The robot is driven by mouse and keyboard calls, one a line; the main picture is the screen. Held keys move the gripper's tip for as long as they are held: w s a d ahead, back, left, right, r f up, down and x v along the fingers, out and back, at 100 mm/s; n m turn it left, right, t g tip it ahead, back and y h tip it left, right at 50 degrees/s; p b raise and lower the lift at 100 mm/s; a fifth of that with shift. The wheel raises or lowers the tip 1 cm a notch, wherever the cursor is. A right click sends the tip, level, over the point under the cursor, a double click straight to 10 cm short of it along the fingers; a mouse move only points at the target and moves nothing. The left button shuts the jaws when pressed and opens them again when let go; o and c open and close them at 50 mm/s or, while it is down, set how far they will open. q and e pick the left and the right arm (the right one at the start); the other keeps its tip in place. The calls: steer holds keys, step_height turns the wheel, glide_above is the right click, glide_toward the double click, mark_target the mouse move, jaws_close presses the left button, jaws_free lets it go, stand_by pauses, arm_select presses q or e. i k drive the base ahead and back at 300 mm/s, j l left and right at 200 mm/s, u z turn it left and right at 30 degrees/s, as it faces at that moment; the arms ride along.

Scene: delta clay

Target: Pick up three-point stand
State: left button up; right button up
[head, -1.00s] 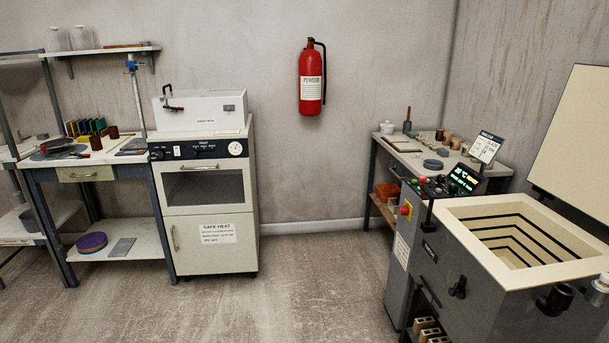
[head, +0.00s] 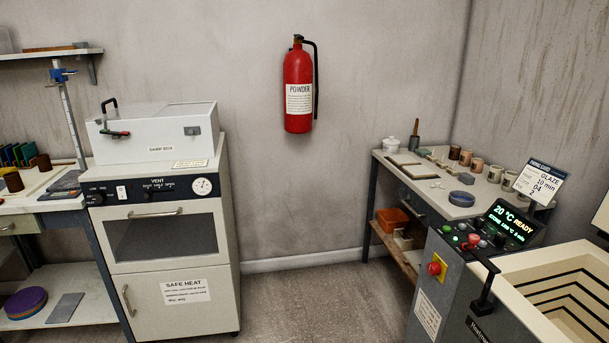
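A small pale piece with short arms (head: 437,185) lies on the grey work table (head: 405,182) at the right, in front of the wall corner. It looks like the three-point stand, but it is too small to be sure. It lies left of a blue-grey round stack (head: 461,199). Neither of my grippers shows in the head view.
The kiln (head: 545,300) and its control panel (head: 490,235) stand in front of the work table's right side. Cups (head: 476,165), a white lidded jar (head: 390,144) and flat slabs (head: 405,160) share the tabletop. A white oven cabinet (head: 165,240) stands left. Floor between is clear.

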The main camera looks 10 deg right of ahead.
mark_target(436, 184)
steer(key=i+z, duration=0.1)
steer(key=i, duration=0.6)
steer(key=i+j+z, duration=0.1)
steer(key=i, duration=0.55)
steer(key=i+z, duration=0.35)
steer(key=i, duration=0.25)
steer(key=i+j+z, duration=0.1)
steer(key=i+z, duration=0.3)
steer(key=i, duration=0.2)
